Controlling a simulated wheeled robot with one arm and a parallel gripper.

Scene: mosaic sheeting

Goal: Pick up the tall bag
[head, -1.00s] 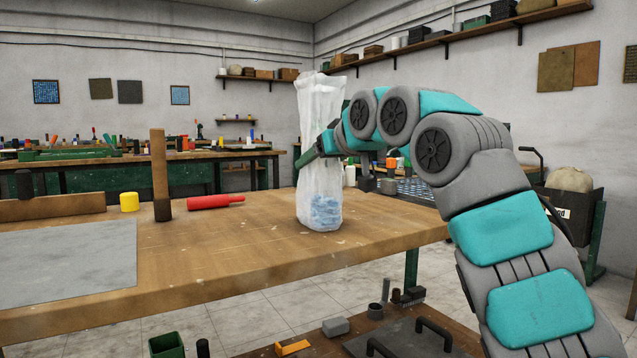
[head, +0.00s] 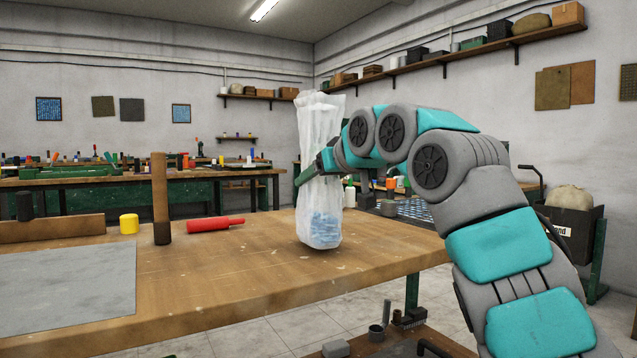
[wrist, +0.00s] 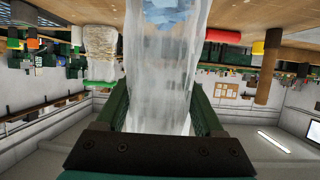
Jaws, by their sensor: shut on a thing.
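The tall bag (head: 321,190) is a translucent white plastic bag with blue pieces in its bottom. It stands upright at the table's right part in the head view. My gripper (head: 308,172) is shut on the bag around mid-height, coming from the right. In the wrist view the bag (wrist: 160,70) runs between the two dark green fingers of my gripper (wrist: 160,95), with the blue contents at the top of the picture. The bag's base is at or just above the tabletop; I cannot tell whether it touches.
On the wooden table (head: 240,275) are a red roller (head: 212,224), a yellow cylinder (head: 129,223), an upright wooden handle (head: 161,200) and a grey sheet (head: 60,270). Free tabletop lies in front of the bag. A shelf (head: 450,55) hangs on the right wall.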

